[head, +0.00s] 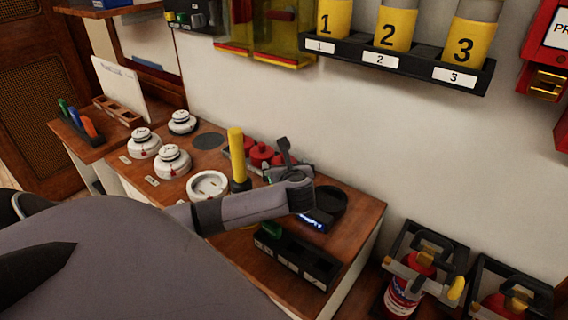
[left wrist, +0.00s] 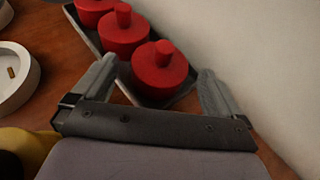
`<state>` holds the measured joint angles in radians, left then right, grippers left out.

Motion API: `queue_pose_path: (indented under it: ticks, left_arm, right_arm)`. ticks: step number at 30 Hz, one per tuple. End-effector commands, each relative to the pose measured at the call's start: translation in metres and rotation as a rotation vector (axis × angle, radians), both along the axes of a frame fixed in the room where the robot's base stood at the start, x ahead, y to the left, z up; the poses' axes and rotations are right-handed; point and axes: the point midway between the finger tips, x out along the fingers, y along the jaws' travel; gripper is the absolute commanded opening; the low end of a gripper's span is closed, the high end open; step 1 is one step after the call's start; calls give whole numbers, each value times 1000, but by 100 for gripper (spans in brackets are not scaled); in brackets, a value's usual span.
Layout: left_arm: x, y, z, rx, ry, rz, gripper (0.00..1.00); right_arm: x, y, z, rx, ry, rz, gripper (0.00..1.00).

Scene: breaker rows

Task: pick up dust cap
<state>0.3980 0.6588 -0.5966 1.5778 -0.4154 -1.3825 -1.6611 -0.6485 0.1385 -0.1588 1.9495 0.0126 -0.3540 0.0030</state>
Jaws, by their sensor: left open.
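Red dust caps (head: 261,153), each a round disc with a knob on top, stand in a row in a dark tray (head: 228,153) against the wall. In the left wrist view the nearest cap (left wrist: 160,70) is at the tray's near end, with a middle cap (left wrist: 124,32) and a partly cut-off far cap (left wrist: 92,8) behind it. My left gripper (head: 282,160) is open and empty, and it also shows in the left wrist view (left wrist: 157,68). Its fingers point toward the nearest cap, one to each side in the picture. Contact cannot be told. My right gripper is not in view.
On the wooden counter (head: 365,207) are white detectors (head: 172,160), a white round base (head: 207,186), a yellow upright cylinder (head: 237,156) and a black compartment box (head: 290,258). The wall rises close behind the tray. Red extinguishers (head: 403,297) stand lower right.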

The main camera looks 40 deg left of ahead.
Motion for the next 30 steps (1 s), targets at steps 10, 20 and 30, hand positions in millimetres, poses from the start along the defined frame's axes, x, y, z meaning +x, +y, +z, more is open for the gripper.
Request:
queue_pose_path:
  ticks: [10,20,30]
  left_arm:
    - [7,8,-5,-2,-1,-1,100]
    - [7,8,-4,-2,0,-1,47]
    - [7,8,1,-1,-2,0,47]
  right_arm:
    - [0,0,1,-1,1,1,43]
    - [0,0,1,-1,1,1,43]
    - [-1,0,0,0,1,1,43]
